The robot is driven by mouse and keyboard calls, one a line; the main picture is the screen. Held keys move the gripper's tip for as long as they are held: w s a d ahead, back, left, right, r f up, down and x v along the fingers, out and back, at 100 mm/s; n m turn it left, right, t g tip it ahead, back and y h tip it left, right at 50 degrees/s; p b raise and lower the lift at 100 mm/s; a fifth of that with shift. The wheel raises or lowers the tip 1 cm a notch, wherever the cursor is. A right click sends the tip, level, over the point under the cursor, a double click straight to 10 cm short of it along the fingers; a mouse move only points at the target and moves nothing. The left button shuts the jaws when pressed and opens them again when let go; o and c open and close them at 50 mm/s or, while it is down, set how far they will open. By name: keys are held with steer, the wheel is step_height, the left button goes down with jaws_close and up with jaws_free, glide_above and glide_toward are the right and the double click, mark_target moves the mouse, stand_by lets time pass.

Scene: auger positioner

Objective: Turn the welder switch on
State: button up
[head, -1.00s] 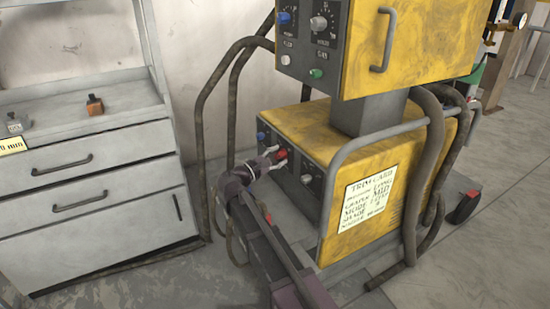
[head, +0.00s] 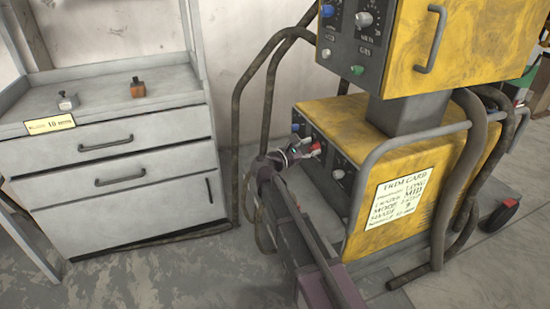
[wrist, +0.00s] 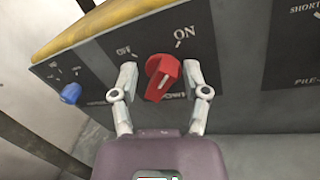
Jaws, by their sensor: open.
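The red welder switch (wrist: 163,78) sits on the dark front panel of the lower yellow unit. It also shows in the head view (head: 316,149). In the wrist view, OFF is printed at its upper left and ON at its upper right. I cannot tell clearly which label the switch points to. My gripper (wrist: 163,82) is open, with one finger on each side of the switch. The fingers look close to it, but I cannot tell whether they touch. In the head view, my gripper (head: 304,149) is at the panel and partly hides it.
A blue knob (wrist: 71,93) is left of the switch. The yellow upper cabinet (head: 460,50) stands above the lower unit. Bent grey rails and hoses (head: 241,130) flank the machine. A grey drawer cabinet (head: 130,215) stands at left. Open floor lies in front.

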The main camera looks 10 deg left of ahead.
steer(key=shift+w+a+r+n+p, duration=0.1)
steer(key=shift+n+p, duration=0.15)
steer(key=shift+n, duration=0.35)
steer(key=shift+w+r+n+p, duration=0.1)
steer(key=shift+n+p, duration=0.1)
steer(key=shift+n, duration=0.4)
steer(key=v, duration=1.4)
steer(key=shift+r, duration=0.1)
steer(key=shift+s, duration=0.15)
